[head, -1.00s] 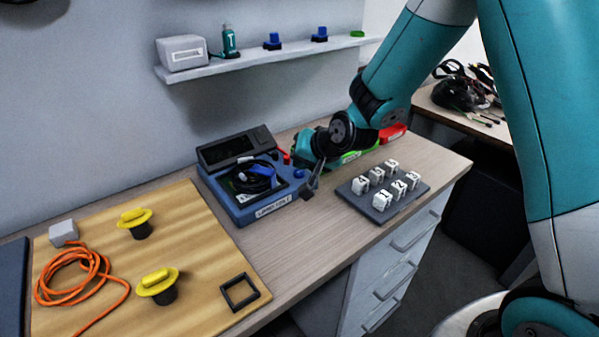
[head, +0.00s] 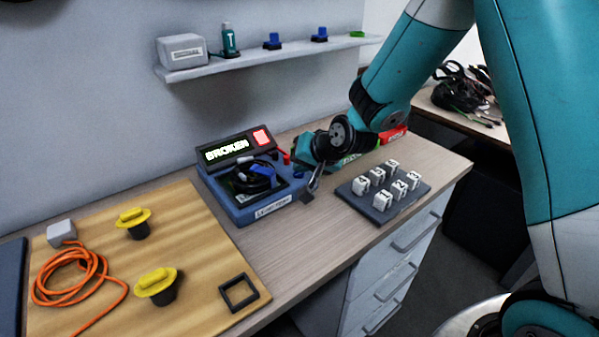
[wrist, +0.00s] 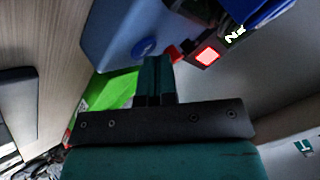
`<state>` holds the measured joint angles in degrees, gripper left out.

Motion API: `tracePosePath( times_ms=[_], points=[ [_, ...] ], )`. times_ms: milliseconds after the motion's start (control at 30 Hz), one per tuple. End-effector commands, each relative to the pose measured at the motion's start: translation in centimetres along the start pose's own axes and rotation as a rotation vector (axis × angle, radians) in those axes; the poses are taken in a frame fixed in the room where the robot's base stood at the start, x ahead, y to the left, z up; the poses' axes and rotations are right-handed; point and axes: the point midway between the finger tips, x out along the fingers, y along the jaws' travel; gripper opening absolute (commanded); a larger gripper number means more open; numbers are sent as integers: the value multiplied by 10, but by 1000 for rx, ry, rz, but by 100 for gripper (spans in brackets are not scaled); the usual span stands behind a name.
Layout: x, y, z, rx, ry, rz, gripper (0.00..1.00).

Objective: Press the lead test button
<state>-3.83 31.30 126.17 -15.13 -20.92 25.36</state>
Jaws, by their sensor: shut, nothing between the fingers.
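The blue lead tester (head: 240,209) sits on the bench, with a coiled black lead (head: 255,178) on top. Its display (head: 226,151) reads "BROKEN" in green, and a red square (head: 261,137) is lit beside it. The red square also shows in the wrist view (wrist: 207,55). The round blue button (wrist: 143,47) is on the tester's top, just beyond my fingertips in the wrist view. My gripper (head: 313,187) is shut and empty at the tester's right side. I cannot tell whether the fingertips touch the button.
Red (head: 393,135) and green (wrist: 107,92) items are behind my gripper. A wooden board (head: 205,255) with yellow-topped knobs and orange cord is at left. A shelf (head: 270,56) hangs above.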

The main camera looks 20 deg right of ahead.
Motion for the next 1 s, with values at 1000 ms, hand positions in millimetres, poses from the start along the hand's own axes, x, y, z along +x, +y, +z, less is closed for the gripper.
tracePosePath(
  times_ms=[1000],
  points=[
    [-26, -19, -19, 0, 0, 0, 0]
  ],
)
